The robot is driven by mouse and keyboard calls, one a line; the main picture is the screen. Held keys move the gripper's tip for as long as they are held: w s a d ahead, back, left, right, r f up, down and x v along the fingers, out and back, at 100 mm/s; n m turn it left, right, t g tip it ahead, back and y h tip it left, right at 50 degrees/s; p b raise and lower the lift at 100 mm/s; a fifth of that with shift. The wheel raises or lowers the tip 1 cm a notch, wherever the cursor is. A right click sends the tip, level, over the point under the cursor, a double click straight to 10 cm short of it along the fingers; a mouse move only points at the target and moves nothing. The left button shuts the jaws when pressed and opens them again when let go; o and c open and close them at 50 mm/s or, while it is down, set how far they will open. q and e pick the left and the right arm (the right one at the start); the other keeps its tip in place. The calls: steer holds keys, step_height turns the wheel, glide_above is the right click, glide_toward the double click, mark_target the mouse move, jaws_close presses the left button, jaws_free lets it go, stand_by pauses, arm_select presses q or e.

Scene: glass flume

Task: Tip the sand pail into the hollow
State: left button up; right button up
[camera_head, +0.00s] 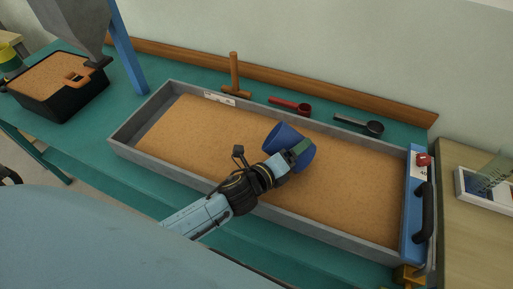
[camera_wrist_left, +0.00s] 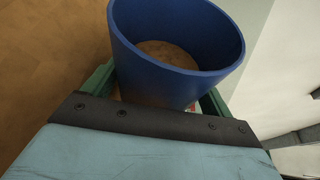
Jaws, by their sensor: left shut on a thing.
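The blue sand pail (camera_head: 283,137) is in my left gripper (camera_head: 295,153), over the sand bed (camera_head: 210,135) right of its middle. The gripper's green fingers are shut on the pail, and it looks tilted in the head view. In the left wrist view the pail (camera_wrist_left: 135,55) shows its open rim, with brown sand (camera_wrist_left: 168,52) visible inside. The sand lies in a long grey-walled flume (camera_head: 135,152). I cannot make out a distinct hollow; the arm and pail hide part of the sand. My right gripper is not in view.
A wooden T-shaped tool (camera_head: 234,78), a red scoop (camera_head: 290,106) and a grey scoop (camera_head: 358,124) lie behind the flume. A black sand bin (camera_head: 62,100) stands under a grey hopper (camera_head: 75,22) at left. A blue end panel with a black handle (camera_head: 425,212) closes the right end.

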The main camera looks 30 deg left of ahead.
mark_target(282, 141)
arm_select(q)
steer(key=shift+b, duration=0.3)
steer(key=shift+a+r+n+t+h+b, duration=0.15)
steer(key=shift+r+n+t+h+b, duration=0.15)
steer(key=shift+r+n+b, duration=0.4)
stand_by(0.3)
steer(key=shift+a+r+n, duration=0.45)
steer(key=shift+a+n, duration=0.3)
steer(key=shift+n, duration=0.05)
stand_by(0.3)
steer(key=shift+s+a+r+n+t+h, duration=0.1)
steer(key=shift+a+r+n+t+h, duration=0.15)
steer(key=shift+r+n+t, duration=0.25)
steer(key=shift+a+r+n+t+h, duration=0.2)
steer(key=shift+r+n, duration=0.1)
steer(key=shift+n, duration=0.4)
stand_by(4.4)
